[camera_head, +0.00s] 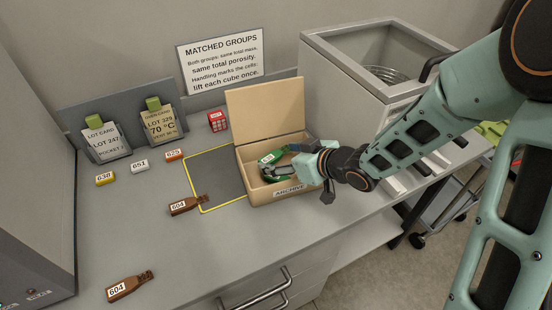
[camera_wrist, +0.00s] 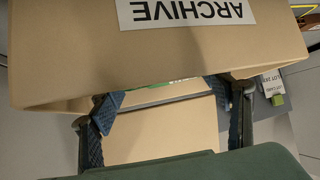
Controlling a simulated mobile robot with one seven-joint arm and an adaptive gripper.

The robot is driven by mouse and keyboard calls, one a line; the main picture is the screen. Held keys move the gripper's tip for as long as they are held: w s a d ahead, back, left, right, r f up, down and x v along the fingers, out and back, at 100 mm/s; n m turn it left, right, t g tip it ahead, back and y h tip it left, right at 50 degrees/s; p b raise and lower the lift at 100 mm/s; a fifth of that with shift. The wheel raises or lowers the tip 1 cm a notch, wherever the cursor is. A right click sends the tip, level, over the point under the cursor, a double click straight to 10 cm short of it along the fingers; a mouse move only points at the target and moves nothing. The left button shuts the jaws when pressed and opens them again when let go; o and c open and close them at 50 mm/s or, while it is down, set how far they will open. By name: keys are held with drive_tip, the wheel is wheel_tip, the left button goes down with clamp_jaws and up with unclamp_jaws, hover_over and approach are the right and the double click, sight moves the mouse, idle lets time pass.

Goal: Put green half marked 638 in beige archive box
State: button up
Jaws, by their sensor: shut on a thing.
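The beige archive box (camera_head: 279,195) stands open on the bench with its lid raised at the back. Its front wall, with an ARCHIVE label, fills much of the wrist view (camera_wrist: 60,60). The green half (camera_head: 272,157) shows a white label, too small to read surely, at the box opening. My gripper (camera_head: 287,160) reaches in from the right over the box rim and is shut on the green half. In the wrist view, my fingers (camera_wrist: 170,105) stand apart with only a green sliver between them; the rest is hidden. Whether the half touches the box floor is unclear.
Two brown pieces marked 604 (camera_head: 184,206) (camera_head: 127,287) lie on the bench. A red cube (camera_head: 218,121) is behind. A grey open-topped appliance (camera_head: 345,85) stands right.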

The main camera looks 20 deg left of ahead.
drive_tip(key=shift+f, duration=0.3)
drive_tip(key=shift+f+b, duration=0.5)
drive_tip(key=shift+f, duration=0.05)
drive_tip(key=o, duration=0.9)
drive_tip(key=shift+r, duration=0.1)
